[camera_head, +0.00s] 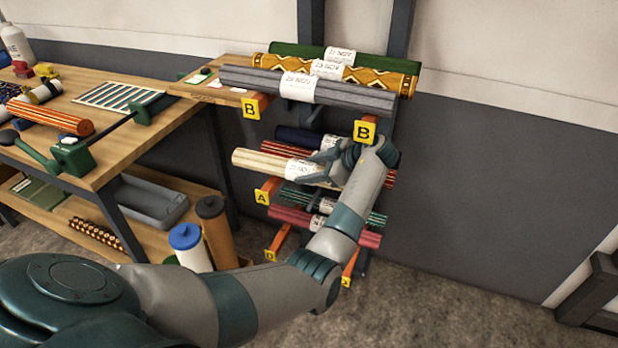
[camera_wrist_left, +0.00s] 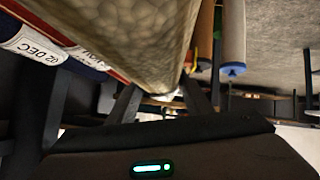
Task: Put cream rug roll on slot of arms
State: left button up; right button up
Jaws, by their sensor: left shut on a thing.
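The cream rug roll (camera_head: 258,162) with a white paper band lies level at the middle tier of the rack, beside the orange arm labelled A (camera_head: 265,195). My left gripper (camera_head: 328,167) is shut on it near the band; my forearm hides its right part. In the left wrist view the cream roll (camera_wrist_left: 140,35) runs between the fingers of my left gripper (camera_wrist_left: 160,100). A dark blue roll (camera_head: 300,137) and a red striped roll (camera_head: 285,150) lie behind it. I cannot tell whether the cream roll touches the arms. My right gripper is out of view.
The upper B arms (camera_head: 263,103) hold a grey roll (camera_head: 350,95), a patterned roll (camera_head: 390,80) and a green roll (camera_head: 300,50). Green and red rolls (camera_head: 290,217) lie below. A workbench (camera_head: 120,150) stands left; two upright rolls (camera_head: 215,230) stand near the rack.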

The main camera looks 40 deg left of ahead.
pick_arm(q)
jog(key=shift+f, duration=0.5)
jog(key=shift+f+p, duration=0.5)
jog(key=shift+f, duration=0.75)
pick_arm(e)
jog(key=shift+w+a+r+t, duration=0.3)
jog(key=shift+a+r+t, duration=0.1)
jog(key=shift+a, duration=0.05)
pick_arm(q)
jog(key=o, duration=1.5)
jog(key=shift+d, duration=0.1)
